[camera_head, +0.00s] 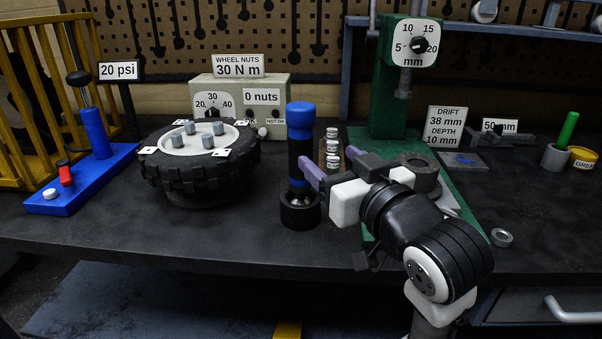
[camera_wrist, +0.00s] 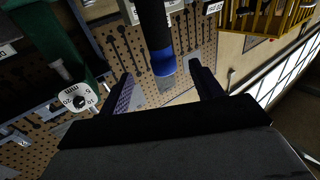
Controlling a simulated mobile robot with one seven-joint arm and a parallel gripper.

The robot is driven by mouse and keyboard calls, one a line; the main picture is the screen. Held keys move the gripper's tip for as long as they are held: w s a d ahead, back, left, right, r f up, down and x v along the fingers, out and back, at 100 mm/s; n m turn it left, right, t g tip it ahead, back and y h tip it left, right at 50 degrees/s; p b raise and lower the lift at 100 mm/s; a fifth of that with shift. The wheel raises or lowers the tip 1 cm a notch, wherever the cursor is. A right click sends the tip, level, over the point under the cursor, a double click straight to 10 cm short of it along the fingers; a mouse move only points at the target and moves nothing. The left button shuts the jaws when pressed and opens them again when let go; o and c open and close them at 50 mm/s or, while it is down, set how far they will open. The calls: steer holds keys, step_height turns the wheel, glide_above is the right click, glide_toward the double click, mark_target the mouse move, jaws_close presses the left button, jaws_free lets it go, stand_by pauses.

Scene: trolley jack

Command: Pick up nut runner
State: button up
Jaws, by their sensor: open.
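The nut runner (camera_head: 299,150) is an upright black cylinder with a blue top, standing in a black round holder (camera_head: 300,211) on the bench. In the wrist view the nut runner (camera_wrist: 155,30) shows upside down, its blue end lying across the gap between my fingers. My gripper (camera_head: 329,162) is open and comes in from the right at about the tool's middle height. One purple-padded finger reaches close to the black body; the other is behind and to the right. I cannot tell whether either finger touches it. My gripper (camera_wrist: 162,70) shows nothing clamped.
A tyre with wheel nuts (camera_head: 200,160) stands left of the nut runner. A green press (camera_head: 398,100) stands behind my arm. A loose ring (camera_head: 501,237) lies right.

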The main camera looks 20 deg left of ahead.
mark_target(307, 140)
steer(key=p+x, duration=0.4)
steer(key=p, duration=0.1)
steer(key=shift+w+d+r, duration=0.15)
steer(key=shift+d+r, duration=0.05)
steer(key=p, duration=0.3)
steer(key=w+a+p, duration=0.1)
steer(key=p, duration=0.2)
steer(key=shift+a+f, duration=0.15)
steer(key=shift+a, duration=0.15)
steer(key=x, duration=0.2)
steer(key=shift+w+a+f, duration=0.2)
steer(key=shift+a+f, duration=0.05)
steer(key=shift+f+p+x, duration=0.25)
steer(key=shift+p+x, duration=0.4)
steer(key=shift+x, duration=0.65)
steer(key=shift+f+p+x, duration=0.2)
steer(key=shift+p+x, duration=0.45)
steer(key=shift+x, duration=0.65)
steer(key=c, duration=1.4)
jaws_close()
steer(key=shift+r, duration=0.15)
